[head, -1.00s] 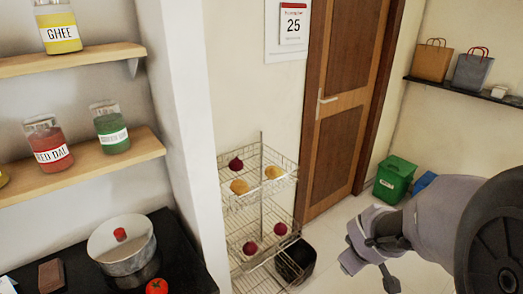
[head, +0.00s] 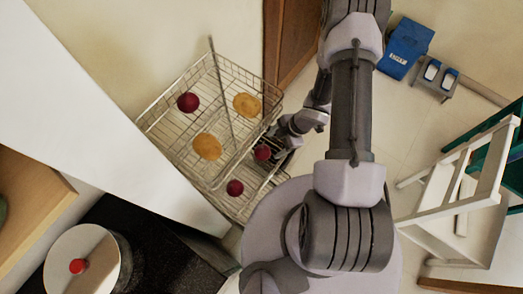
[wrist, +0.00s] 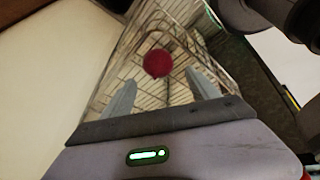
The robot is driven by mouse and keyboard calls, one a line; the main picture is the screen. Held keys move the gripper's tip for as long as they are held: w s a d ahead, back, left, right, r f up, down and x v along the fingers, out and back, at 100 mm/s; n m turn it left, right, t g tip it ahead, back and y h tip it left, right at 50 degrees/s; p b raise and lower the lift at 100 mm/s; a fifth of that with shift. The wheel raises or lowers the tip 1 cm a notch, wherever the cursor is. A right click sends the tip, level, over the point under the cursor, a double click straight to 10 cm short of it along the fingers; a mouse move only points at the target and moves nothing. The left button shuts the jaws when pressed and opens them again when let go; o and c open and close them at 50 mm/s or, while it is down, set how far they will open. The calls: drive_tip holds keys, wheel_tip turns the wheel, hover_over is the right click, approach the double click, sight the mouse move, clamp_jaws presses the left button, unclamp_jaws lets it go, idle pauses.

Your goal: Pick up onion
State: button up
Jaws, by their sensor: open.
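Dark red onions sit in a two-tier wire rack. One onion (head: 188,102) is on the upper tier. Two more, a nearer onion (head: 235,187) and an onion beside my gripper (head: 263,152), are on the lower tier. My gripper (head: 279,142) is at the right side of the rack, and its fingers are partly hidden in the head view. In the wrist view, my gripper (wrist: 160,85) is open and empty. One onion (wrist: 158,62) lies just beyond the fingertips, roughly centred between them; contact is not visible.
A white stool (head: 455,200) stands right.

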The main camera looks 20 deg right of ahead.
sight(266, 150)
drive_tip(key=b+x, duration=0.2)
drive_tip(key=x, duration=0.2)
drive_tip(key=b+x, duration=0.2)
drive_tip(key=x, duration=0.3)
drive_tip(key=shift+w+a+f, duration=0.15)
drive_tip(key=shift+w+f, duration=0.1)
drive_tip(key=shift+w, duration=0.05)
drive_tip(key=shift+r, duration=0.15)
